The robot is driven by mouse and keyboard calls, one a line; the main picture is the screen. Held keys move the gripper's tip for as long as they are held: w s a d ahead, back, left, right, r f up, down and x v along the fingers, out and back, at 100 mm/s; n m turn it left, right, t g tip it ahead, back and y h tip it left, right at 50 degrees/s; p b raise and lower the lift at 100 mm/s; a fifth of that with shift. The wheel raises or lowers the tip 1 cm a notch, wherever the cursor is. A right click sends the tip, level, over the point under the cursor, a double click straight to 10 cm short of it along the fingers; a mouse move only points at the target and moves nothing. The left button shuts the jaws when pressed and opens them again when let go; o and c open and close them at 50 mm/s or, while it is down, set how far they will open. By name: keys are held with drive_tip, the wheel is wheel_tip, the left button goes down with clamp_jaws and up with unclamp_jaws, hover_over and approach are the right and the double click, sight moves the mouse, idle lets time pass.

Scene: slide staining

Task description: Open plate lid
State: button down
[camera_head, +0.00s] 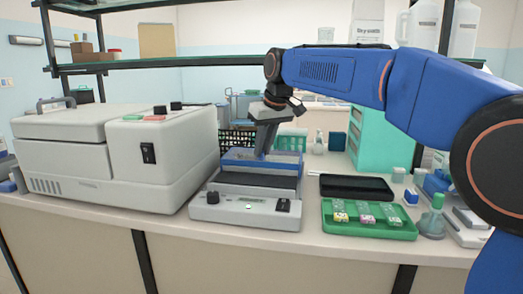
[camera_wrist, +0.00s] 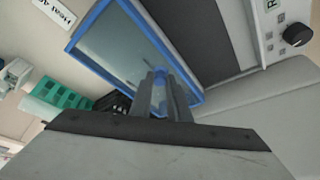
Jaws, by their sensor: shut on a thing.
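The plate device (camera_head: 245,208) is a low grey unit with a dark plate (camera_head: 256,180) and a front control panel, in the middle of the bench. Its lid (camera_head: 262,158) has a blue frame and a clear pane, and shows over the rear of the device. The front strip of dark plate is bare. In the wrist view the blue-framed lid (camera_wrist: 118,50) lies before the fingers, with the dark plate (camera_wrist: 190,35) beside it. My gripper (camera_head: 262,150) reaches down at the lid, its fingers (camera_wrist: 162,90) close together around a small blue part. The lid's exact tilt cannot be told.
A large grey machine (camera_head: 110,150) stands close on the left. A green tray (camera_head: 368,222) with small items and a black tray (camera_head: 356,187) lie on the right, near a flask (camera_head: 432,222). A teal cabinet (camera_head: 378,140) and a shelf (camera_head: 200,62) are behind.

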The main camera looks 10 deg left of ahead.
drive_tip(key=c, duration=1.7)
unclamp_jaws()
drive_tip(key=shift+r, duration=0.1)
drive_tip(key=v, duration=1.7)
drive_tip(key=shift+s+r, duration=0.15)
